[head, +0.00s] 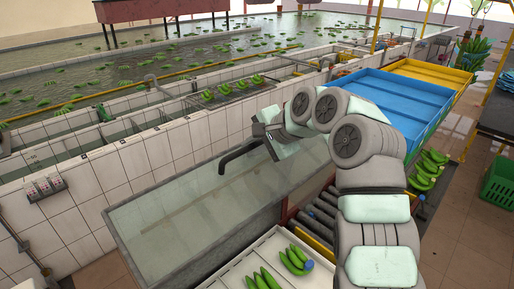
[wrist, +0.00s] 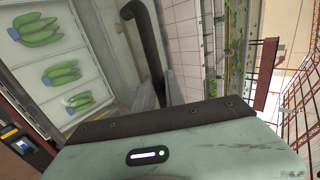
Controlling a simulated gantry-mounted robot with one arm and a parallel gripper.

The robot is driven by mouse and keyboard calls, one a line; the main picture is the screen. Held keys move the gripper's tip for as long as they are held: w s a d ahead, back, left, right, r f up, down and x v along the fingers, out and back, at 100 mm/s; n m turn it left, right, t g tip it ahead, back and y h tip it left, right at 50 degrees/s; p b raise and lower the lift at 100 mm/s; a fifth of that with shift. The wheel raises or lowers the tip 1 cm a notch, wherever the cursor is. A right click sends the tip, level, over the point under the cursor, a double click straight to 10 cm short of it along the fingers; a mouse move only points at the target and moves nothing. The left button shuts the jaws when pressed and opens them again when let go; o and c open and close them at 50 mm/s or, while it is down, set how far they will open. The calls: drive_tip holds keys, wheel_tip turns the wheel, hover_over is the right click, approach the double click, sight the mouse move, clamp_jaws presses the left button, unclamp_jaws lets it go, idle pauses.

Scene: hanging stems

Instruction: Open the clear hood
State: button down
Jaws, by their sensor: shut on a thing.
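The clear hood (head: 190,222) is a large see-through grey panel with a thin frame, left of my arm in the head view. A dark bent bar, its handle (head: 236,155), rises at its far side. My gripper (head: 271,150) is at the right end of this handle. In the wrist view the handle (wrist: 147,40) runs down between the two fingers of my gripper (wrist: 160,92), which is shut on it. The exact contact is partly hidden by the gripper body. I cannot tell how far the hood is raised.
A white tray (head: 250,250) with green banana bunches (head: 294,260) stands at the lower right of the hood, beside rollers (head: 318,215). A tiled wall (head: 85,190) runs along the left. Blue (head: 395,95) and yellow (head: 432,73) trays lie behind my arm.

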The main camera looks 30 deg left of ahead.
drive_tip(key=shift+w+d, duration=0.1)
drive_tip(key=c, duration=1.7)
unclamp_jaws()
drive_tip(key=b+v, duration=0.2)
drive_tip(key=v, duration=0.9)
